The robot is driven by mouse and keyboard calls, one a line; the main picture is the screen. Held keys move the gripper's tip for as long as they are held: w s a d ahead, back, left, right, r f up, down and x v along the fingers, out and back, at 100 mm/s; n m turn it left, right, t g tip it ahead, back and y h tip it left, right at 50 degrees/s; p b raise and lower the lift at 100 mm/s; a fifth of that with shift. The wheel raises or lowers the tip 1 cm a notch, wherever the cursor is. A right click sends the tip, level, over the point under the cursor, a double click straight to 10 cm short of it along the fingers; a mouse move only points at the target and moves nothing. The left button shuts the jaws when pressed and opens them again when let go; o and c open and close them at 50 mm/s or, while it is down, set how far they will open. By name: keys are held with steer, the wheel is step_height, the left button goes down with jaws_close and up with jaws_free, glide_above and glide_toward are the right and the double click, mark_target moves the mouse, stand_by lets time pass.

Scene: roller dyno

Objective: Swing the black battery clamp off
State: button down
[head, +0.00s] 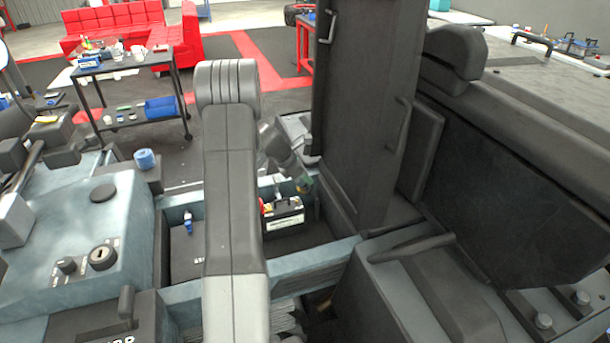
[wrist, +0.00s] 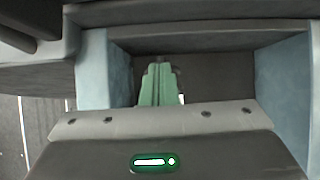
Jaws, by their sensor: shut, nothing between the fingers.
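The battery (head: 284,222) stands in the open bay in the head view, with a white label on its front and a red part (head: 266,208) at its left end. I cannot make out the black battery clamp apart from the dark battery top. My gripper (head: 304,187) is just above the right end of the battery, partly hidden behind my arm and the dark panel. In the wrist view its green fingers (wrist: 157,85) are together with nothing between them, pointing into the bay. I cannot tell whether they touch anything.
The bay wall (head: 310,262) runs in front of the battery. A tall dark upright panel (head: 360,110) stands close on the right. A blue-capped item (head: 188,222) is left of my arm. A black cart (head: 130,100) stands behind at left.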

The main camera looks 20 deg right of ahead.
steer(key=shift+d+r, duration=0.2)
steer(key=shift+d, duration=0.25)
steer(key=shift+s+d+r, duration=0.1)
steer(key=shift+d+r, duration=0.05)
steer(key=shift+d, duration=0.9)
steer(key=shift+p, duration=0.3)
